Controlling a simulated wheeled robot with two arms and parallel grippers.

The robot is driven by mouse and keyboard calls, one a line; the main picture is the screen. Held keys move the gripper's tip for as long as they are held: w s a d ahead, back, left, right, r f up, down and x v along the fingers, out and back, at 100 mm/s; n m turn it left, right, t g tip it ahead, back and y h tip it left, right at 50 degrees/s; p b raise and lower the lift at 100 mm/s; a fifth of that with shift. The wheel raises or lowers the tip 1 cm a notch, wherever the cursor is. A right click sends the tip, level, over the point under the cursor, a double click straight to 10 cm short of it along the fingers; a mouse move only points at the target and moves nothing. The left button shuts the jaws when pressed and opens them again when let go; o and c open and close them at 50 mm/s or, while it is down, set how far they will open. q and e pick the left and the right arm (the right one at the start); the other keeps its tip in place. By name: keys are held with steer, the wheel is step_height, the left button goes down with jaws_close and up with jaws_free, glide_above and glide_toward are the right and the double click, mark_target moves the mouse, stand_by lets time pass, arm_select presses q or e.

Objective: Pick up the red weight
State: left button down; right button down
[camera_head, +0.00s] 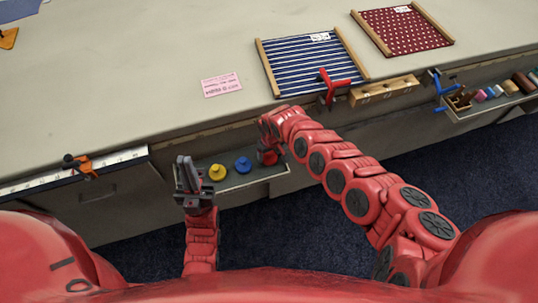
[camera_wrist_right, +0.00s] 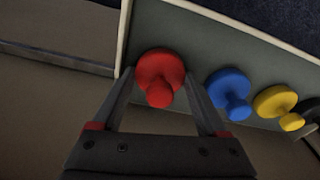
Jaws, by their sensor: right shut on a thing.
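The red weight (camera_wrist_right: 160,72), a disc with a round knob, sits between the fingers of my right gripper (camera_wrist_right: 160,80) in the right wrist view. The gripper is shut on it, and the weight is at the grey tray's edge, at the end of a row of weights. In the head view my right gripper (camera_head: 268,152) is at the right end of the small shelf below the table edge, and I cannot clearly tell the weight from the red arm there. My left gripper (camera_head: 188,174) points up, left of the shelf, with no object visible in it; its finger gap is unclear.
A blue weight (camera_head: 243,165) and a yellow weight (camera_head: 217,172) stand on the grey shelf (camera_head: 262,177). A pink card (camera_head: 222,84) lies on the table (camera_head: 130,70), whose left middle is clear.

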mark_target(269, 153)
steer(key=shift+r, duration=0.8)
steer(key=shift+s+r, duration=0.2)
steer(key=shift+r, duration=0.3)
steer(key=shift+s+r, duration=0.2)
steer(key=shift+r, duration=0.3)
steer(key=s+p, duration=0.2)
steer(key=s, duration=0.1)
steer(key=shift+a+r, duration=0.1)
steer(key=shift+r, duration=0.25)
steer(key=s+p, duration=0.8)
steer(key=s, duration=0.4)
steer(key=shift+s+r+p, duration=0.15)
steer(key=shift+r+p, duration=0.1)
steer(key=shift+p, duration=0.05)
